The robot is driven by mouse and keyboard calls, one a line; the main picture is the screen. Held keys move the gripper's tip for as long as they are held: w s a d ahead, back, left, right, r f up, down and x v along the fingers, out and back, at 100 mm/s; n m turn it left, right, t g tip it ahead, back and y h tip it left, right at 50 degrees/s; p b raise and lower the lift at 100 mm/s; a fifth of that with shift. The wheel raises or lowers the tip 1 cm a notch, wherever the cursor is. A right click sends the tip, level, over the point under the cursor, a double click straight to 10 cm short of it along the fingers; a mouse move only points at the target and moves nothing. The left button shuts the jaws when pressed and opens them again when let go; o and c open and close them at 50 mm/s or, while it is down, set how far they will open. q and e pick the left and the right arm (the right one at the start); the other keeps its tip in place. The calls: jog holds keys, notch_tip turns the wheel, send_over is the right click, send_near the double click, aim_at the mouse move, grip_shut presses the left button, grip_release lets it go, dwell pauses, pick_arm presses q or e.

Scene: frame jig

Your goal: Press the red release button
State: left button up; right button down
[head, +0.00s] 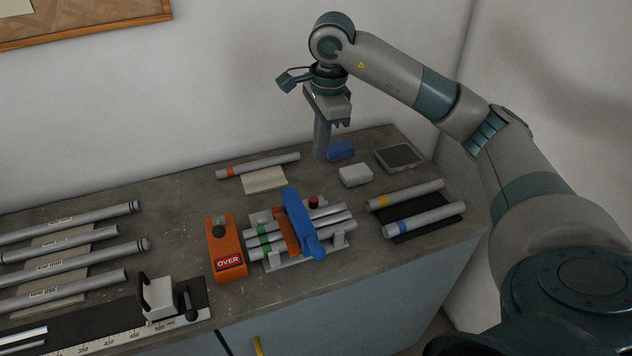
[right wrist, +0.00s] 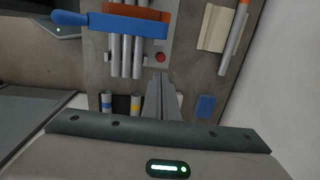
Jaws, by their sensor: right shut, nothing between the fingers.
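The red release button (head: 313,202) is a small round knob at the back right of the frame jig (head: 272,265). It also shows in the right wrist view (right wrist: 160,57), just beyond the fingertips. The jig holds several grey tubes under a blue lever (head: 298,218) with an orange block (head: 284,232) beside it. My right gripper (head: 321,156) points down behind the jig and the button, with its fingers shut and empty. In the right wrist view the gripper (right wrist: 160,75) shows its fingers together, apart from the button. My left gripper is not in view.
A blue block (head: 341,150) stands close to the right gripper. A white block (head: 355,175) and a grey tray (head: 399,155) lie to the right. Two banded tubes (head: 423,221) lie front right. An orange box labelled OVER (head: 222,235) stands left of the jig.

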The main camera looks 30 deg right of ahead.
aim_at(314, 199)
jog(key=shift+f, duration=0.1)
jog(key=f+p, duration=0.2)
jog(key=f, duration=0.2)
jog(key=w+f+p, duration=0.1)
jog(key=f+p, duration=0.1)
jog(key=f, duration=0.3)
jog(key=f+p, duration=0.2)
jog(key=f, duration=0.2)
jog(key=shift+w+a+f, duration=0.15)
jog(key=shift+a+f, duration=0.05)
jog(key=shift+f, duration=0.15)
